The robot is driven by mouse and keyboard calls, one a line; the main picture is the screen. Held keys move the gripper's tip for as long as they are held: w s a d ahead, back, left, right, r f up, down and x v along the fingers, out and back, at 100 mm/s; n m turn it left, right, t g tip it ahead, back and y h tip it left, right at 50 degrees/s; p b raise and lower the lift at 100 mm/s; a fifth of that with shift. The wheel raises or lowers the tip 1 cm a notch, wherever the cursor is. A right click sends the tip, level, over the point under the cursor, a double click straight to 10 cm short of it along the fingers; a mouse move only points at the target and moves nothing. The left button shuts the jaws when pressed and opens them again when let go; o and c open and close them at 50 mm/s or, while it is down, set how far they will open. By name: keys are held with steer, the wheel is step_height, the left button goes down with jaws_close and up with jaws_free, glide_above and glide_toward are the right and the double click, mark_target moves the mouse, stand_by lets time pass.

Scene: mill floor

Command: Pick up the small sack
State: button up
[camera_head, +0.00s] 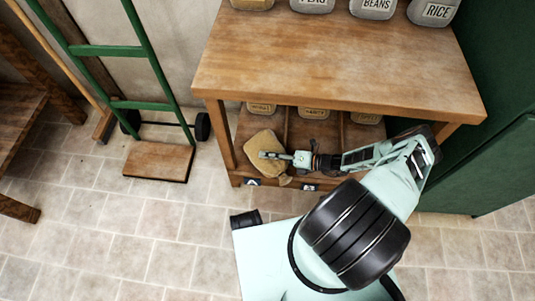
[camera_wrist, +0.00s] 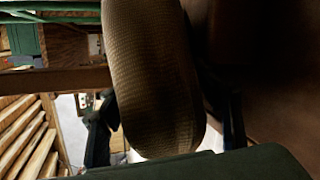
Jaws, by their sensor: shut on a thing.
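The small sack (camera_head: 264,153) is tan woven cloth with a gathered end. It is at the left front of the wooden shelf unit's lower level. My gripper (camera_head: 268,155) reaches in from the right and is shut on the sack. In the wrist view the sack (camera_wrist: 155,80) fills the middle, with dark gripper fingers (camera_wrist: 168,125) on both sides of it. The sack looks tilted in the head view. I cannot tell whether it still touches the shelf.
The wooden shelf unit (camera_head: 330,65) has labelled sacks on top, such as beans (camera_head: 373,8) and rice (camera_head: 433,12). More sacks sit in its lower compartments. A green hand truck (camera_head: 158,160) stands left. A green cabinet (camera_head: 490,165) is right. Tiled floor (camera_head: 130,220) is clear at front left.

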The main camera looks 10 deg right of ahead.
steer(key=c, duration=0.5)
steer(key=shift+r, duration=0.15)
steer(key=shift+r, duration=0.1)
